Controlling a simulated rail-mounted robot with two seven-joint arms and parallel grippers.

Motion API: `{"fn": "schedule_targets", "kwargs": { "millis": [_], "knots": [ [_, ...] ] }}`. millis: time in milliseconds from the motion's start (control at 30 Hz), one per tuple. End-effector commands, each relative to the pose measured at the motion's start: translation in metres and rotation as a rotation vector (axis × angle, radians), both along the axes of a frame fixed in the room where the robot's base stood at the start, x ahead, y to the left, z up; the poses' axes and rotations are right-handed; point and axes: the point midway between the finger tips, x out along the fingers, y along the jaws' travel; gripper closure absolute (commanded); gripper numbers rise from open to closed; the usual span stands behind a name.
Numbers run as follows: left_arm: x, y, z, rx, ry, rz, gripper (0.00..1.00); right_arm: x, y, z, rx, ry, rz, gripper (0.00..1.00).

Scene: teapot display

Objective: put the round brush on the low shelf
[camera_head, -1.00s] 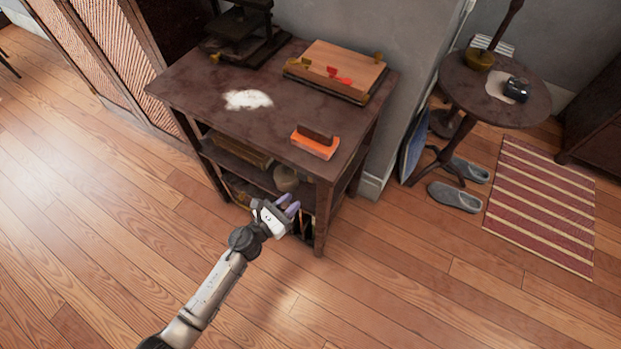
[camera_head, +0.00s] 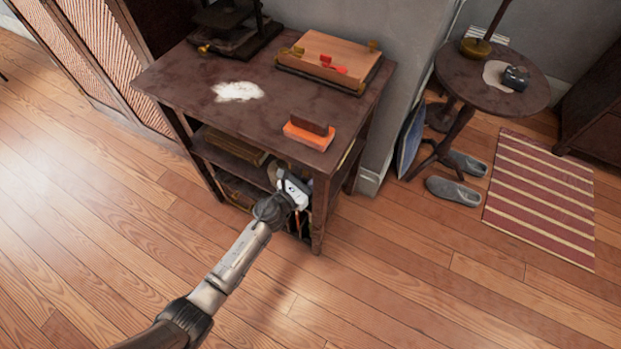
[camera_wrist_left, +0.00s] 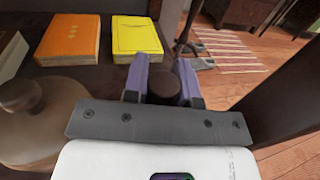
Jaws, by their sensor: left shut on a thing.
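My left gripper (camera_head: 296,190) reaches into the front right opening of the dark wooden table's shelves. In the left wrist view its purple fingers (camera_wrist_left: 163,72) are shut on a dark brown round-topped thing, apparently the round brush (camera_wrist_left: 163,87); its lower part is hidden. In the head view the gripper hides it. The shelf under the tabletop (camera_head: 215,154) shows in the head view, and a dark shelf surface (camera_wrist_left: 95,77) lies ahead and left of the fingers in the wrist view. I cannot tell whether the brush touches a shelf. My right gripper is not in view.
A brown lidded pot (camera_wrist_left: 45,125) is close left of the gripper. A table leg (camera_head: 320,215) stands close right. An orange-and-brown block (camera_head: 308,133) lies on the tabletop above.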

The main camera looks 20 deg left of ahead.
Motion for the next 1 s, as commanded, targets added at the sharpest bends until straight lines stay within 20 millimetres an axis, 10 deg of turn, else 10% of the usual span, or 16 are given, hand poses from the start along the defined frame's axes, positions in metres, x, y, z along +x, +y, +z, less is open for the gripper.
{"fn": "schedule_targets", "kwargs": {
  "millis": [500, 533, 767, 1000],
  "knots": [
    [-0.0001, -0.0001, -0.0064, 0.001, -0.001, -0.001, 1.00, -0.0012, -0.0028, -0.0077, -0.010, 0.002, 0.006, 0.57],
    [-0.0001, -0.0001, -0.0045, 0.001, -0.001, -0.001, 0.72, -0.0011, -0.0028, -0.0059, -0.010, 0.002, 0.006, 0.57],
    [-0.0002, 0.0000, -0.0045, 0.001, -0.001, -0.001, 0.50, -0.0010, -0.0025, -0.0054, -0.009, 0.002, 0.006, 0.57],
    [-0.0002, 0.0000, -0.0039, 0.001, -0.001, -0.001, 0.49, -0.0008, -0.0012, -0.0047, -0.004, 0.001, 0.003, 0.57]
  ]
}}
